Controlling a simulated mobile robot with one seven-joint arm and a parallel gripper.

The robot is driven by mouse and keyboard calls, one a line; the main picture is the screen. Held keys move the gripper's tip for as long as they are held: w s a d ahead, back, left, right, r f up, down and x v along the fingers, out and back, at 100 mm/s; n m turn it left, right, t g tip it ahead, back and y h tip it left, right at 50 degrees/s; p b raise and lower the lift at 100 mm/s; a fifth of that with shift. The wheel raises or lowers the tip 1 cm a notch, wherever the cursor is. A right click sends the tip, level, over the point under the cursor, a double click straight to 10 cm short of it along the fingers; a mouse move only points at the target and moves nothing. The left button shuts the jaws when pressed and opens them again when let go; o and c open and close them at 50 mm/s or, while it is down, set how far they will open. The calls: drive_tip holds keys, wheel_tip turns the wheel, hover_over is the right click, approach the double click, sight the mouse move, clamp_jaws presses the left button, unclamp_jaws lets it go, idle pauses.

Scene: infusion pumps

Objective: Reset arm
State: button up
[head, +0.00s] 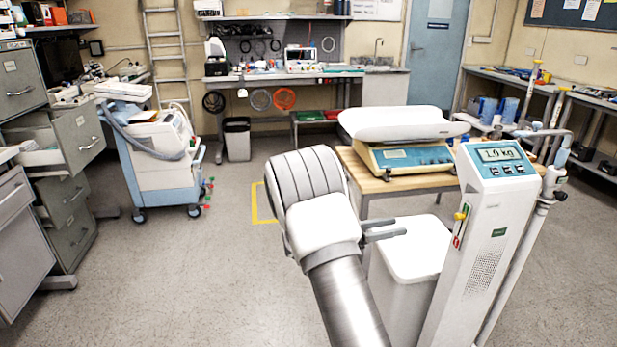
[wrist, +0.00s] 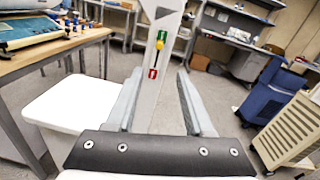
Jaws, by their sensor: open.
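My arm rises from the bottom middle of the head view, with its white, ribbed wrist housing above the floor. My gripper (head: 398,228) points right in the head view, toward the white pump column (head: 492,235) with a blue display panel reading 1.0 kg. In the wrist view my gripper (wrist: 158,88) shows two grey fingers spread apart with nothing between them. The column (wrist: 160,50) stands beyond the fingers, with a yellow-green knob (wrist: 161,40) and a red marking on its face. I cannot tell whether the fingertips touch the column.
A white lidded bin (head: 412,250) stands below the gripper. A wooden table (head: 380,180) bears a baby scale (head: 405,135). A blue and white cart (head: 160,160) stands at left, near grey drawer cabinets (head: 75,150). The floor between cart and arm is clear.

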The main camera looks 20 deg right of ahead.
drive_tip(key=shift+r, duration=0.1)
drive_tip(key=s+a+r+m+g+y, duration=0.1)
drive_tip(key=s+a+r+m+y, duration=0.3)
drive_tip(key=s, duration=0.3)
drive_tip(key=s+a+r+m+y, duration=0.2)
drive_tip(key=s+r+m+y, duration=0.15)
drive_tip(key=s+m, duration=0.2)
drive_tip(key=s+a+r+m+t+y, duration=0.2)
drive_tip(key=s+a+m+t+y, duration=0.25)
drive_tip(key=s+a, duration=0.35)
drive_tip(key=s+a+r+m+t+y, duration=0.25)
drive_tip(key=s+a+m+y, duration=0.3)
drive_tip(key=a, duration=0.45)
wheel_tip(320, 180, up, 15)
drive_tip(key=p, duration=1.5)
drive_tip(key=shift+s+d+f+t, duration=0.2)
drive_tip(key=shift+s+t, duration=0.1)
drive_tip(key=shift+s, duration=0.1)
drive_tip(key=shift+y, duration=0.25)
